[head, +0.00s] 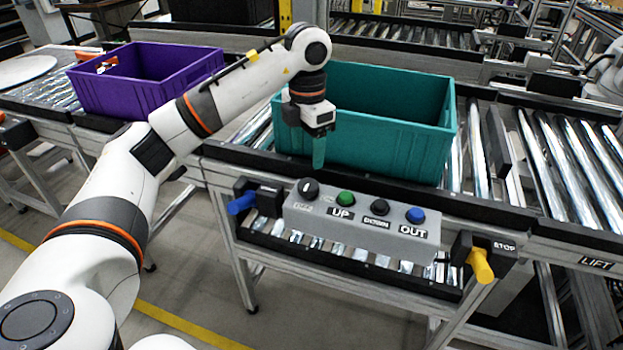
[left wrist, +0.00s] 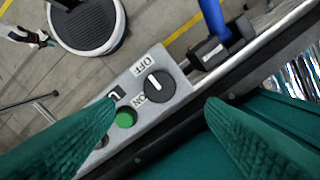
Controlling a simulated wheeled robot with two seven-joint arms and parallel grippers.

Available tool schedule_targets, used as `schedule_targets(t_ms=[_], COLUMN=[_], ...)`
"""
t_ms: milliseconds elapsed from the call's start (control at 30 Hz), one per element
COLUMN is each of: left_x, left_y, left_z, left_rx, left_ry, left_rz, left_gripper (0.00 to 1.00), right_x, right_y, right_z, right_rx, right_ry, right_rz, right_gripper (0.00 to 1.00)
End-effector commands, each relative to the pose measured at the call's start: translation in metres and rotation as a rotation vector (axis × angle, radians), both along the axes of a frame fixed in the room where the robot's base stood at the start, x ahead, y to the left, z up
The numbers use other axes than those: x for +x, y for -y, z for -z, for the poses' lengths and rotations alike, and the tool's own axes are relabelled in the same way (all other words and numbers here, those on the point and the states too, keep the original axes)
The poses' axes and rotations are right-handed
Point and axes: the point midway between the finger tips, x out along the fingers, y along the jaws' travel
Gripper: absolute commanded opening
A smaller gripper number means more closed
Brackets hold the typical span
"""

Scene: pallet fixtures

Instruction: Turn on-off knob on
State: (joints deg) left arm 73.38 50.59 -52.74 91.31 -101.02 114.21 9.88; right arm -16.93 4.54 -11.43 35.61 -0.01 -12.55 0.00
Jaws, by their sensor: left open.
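The on-off knob (head: 308,188) is a black round dial with a white mark, at the left end of the grey control box (head: 362,222). In the left wrist view the knob (left wrist: 155,85) lies beside printed OFF and ON labels; I cannot tell which label its mark points to. My left gripper (head: 319,150) hangs above and behind the box, near the teal crate. Its teal fingers (left wrist: 160,103) are open and empty, spread apart, with the knob seen between and beyond the tips. What seems to be my right gripper (left wrist: 32,38) shows small and unclear at upper left.
A green button (head: 345,198), black button (head: 380,207) and blue button (head: 415,215) share the box. A blue handle (head: 242,203) stands left, a yellow handle (head: 480,266) right. A teal crate (head: 430,158) sits close behind; a purple crate (head: 150,90) is farther left.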

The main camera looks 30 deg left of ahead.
Motion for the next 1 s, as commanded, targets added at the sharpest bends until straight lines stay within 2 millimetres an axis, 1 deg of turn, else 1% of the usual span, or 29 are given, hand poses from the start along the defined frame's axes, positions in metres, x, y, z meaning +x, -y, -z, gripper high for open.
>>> schedule_targets(t_ms=[33,100,167,300,433,600,867,900,967,1000], left_x=[-0.001,-0.001,-0.001,-0.001,0.000,0.000,0.000,0.000,0.000,0.000], left_y=[0.000,0.000,0.000,0.000,0.000,0.000,0.000,0.000,0.000,0.000], left_z=[0.011,0.026,0.038,0.064,0.082,0.093,0.095,0.094,0.094,0.094], left_rx=[0.000,-0.001,-0.001,-0.001,-0.002,-0.003,-0.002,-0.002,-0.002,-0.002], left_ry=[-0.004,-0.005,-0.005,-0.004,-0.002,0.000,0.000,0.000,0.000,0.000], left_rz=[0.001,0.001,0.000,0.001,0.001,0.001,0.001,0.001,0.001,0.001], left_gripper=[0.64,0.64,0.64,0.64,0.64,0.64,0.64,0.63,0.53,0.46], right_x=[-0.009,-0.017,-0.019,-0.015,-0.005,0.000,-0.001,-0.001,-0.002,-0.003], right_y=[0.001,0.001,0.002,0.002,0.001,0.001,0.001,0.001,0.001,0.001], right_z=[-0.001,-0.002,-0.003,-0.005,-0.007,-0.008,-0.008,-0.008,-0.008,-0.008], right_rx=[-0.001,-0.002,-0.003,-0.004,-0.002,-0.001,-0.001,-0.001,-0.002,-0.002], right_ry=[-0.013,-0.025,-0.029,-0.023,-0.008,0.000,-0.001,-0.002,-0.003,-0.004], right_rz=[0.000,0.000,0.000,-0.001,-0.001,-0.001,-0.001,-0.001,-0.001,-0.001], right_gripper=[0.29,0.29,0.29,0.29,0.29,0.29,0.29,0.29,0.29,0.29])
